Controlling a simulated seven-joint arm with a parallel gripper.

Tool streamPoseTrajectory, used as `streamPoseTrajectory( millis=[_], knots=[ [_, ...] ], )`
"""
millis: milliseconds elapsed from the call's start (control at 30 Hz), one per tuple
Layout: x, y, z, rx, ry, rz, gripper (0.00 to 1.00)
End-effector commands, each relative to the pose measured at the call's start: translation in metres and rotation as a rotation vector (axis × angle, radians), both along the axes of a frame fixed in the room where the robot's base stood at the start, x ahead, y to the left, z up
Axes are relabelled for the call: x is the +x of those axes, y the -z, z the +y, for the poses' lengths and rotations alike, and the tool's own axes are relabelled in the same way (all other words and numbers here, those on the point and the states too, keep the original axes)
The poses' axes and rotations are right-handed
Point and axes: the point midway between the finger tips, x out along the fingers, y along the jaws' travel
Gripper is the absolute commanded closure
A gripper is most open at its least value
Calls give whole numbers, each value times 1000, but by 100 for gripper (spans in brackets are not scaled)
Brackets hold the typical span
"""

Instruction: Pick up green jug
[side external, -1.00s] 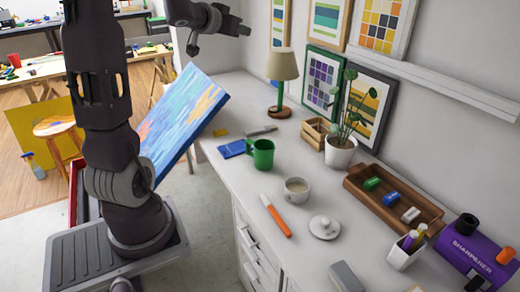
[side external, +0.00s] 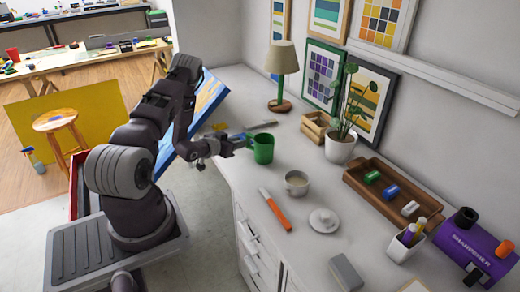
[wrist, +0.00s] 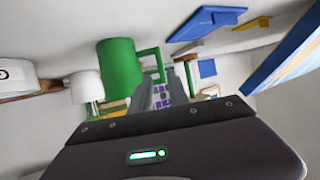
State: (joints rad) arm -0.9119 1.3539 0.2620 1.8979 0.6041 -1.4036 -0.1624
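The green jug (side external: 262,148) stands upright on the white worktop, its handle on the left side in the side view. In the wrist view the jug (wrist: 119,68) is ahead, left of centre, with its handle (wrist: 151,51) to the right. My gripper (side external: 236,145) is at desk-top height just left of the jug, pointing at its handle side. In the wrist view the gripper's grey fingers (wrist: 163,90) stand apart with a gap between them and hold nothing. Their tips appear close to the handle; I cannot tell whether they touch it.
A mug (side external: 296,183) and an orange-handled tool (side external: 274,209) are in front of the jug. A lamp (side external: 282,75), a wooden crate (side external: 315,127) and a potted plant (side external: 340,147) stand behind it. A painted canvas (side external: 208,97) is beside my arm.

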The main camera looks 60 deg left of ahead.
Motion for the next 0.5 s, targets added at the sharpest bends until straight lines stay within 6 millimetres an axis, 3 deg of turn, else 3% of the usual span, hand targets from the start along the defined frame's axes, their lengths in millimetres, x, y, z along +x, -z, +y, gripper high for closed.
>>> streamPoseTrajectory(
  millis=[500],
  knots=[
    [58, 32, 29, -1, 1, -2, 79]
  ],
)
